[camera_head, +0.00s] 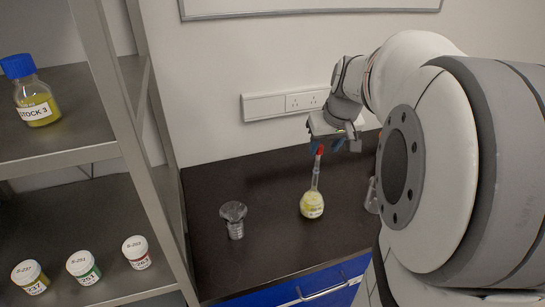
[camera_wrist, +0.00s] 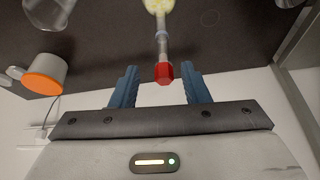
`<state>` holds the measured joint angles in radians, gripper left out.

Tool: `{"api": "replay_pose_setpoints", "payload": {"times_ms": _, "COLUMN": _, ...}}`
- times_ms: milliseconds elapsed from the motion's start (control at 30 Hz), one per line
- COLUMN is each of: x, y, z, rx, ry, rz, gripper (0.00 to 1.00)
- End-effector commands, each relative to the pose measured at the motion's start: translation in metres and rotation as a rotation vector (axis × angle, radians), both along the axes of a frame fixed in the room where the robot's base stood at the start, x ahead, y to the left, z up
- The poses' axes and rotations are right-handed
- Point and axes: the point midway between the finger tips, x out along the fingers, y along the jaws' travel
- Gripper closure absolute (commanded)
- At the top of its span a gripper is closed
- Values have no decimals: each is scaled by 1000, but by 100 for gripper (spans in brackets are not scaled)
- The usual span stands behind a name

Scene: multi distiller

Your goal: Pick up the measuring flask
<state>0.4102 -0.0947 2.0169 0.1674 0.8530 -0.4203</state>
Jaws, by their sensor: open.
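The measuring flask (camera_head: 312,204) stands upright on the dark bench. It has a round body with yellow liquid, a long thin neck and a red stopper. My gripper (camera_head: 325,143) is above it, close to the stopper. In the wrist view the flask's neck (camera_wrist: 162,45) and red stopper show between and just beyond the two blue fingers of my gripper (camera_wrist: 160,85). The fingers are apart, with a gap on both sides of the stopper, and hold nothing. The flask's yellow body is partly cut off at the top of the wrist view.
A clear glass vessel (camera_head: 234,219) stands left of the flask. Another clear glass piece (camera_head: 372,196) is partly hidden behind my arm. An orange and white cup-like object (camera_wrist: 45,74) shows in the wrist view. A metal shelf (camera_head: 131,135) holds a bottle (camera_head: 37,102) and several jars.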

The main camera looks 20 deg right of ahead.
Motion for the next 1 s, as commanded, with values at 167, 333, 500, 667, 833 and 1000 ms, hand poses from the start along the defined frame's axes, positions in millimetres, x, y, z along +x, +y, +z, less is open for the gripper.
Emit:
{"api": "replay_pose_setpoints", "payload": {"times_ms": 167, "x": 9, "y": 2, "z": -19, "rx": 2, "ry": 4, "rz": 2, "gripper": 58}}
{"api": "replay_pose_setpoints", "payload": {"times_ms": 333, "x": 21, "y": 2, "z": -43, "rx": 2, "ry": 4, "rz": -1, "gripper": 58}}
{"api": "replay_pose_setpoints", "payload": {"times_ms": 500, "x": 26, "y": 2, "z": -54, "rx": -1, "ry": 0, "rz": -1, "gripper": 58}}
{"api": "replay_pose_setpoints", "payload": {"times_ms": 667, "x": 26, "y": 2, "z": -54, "rx": -1, "ry": 0, "rz": -1, "gripper": 58}}
{"api": "replay_pose_setpoints", "payload": {"times_ms": 833, "x": 25, "y": 1, "z": -54, "rx": -1, "ry": 0, "rz": -1, "gripper": 68}}
{"api": "replay_pose_setpoints", "payload": {"times_ms": 1000, "x": 25, "y": 1, "z": -54, "rx": 0, "ry": 0, "rz": -2, "gripper": 82}}
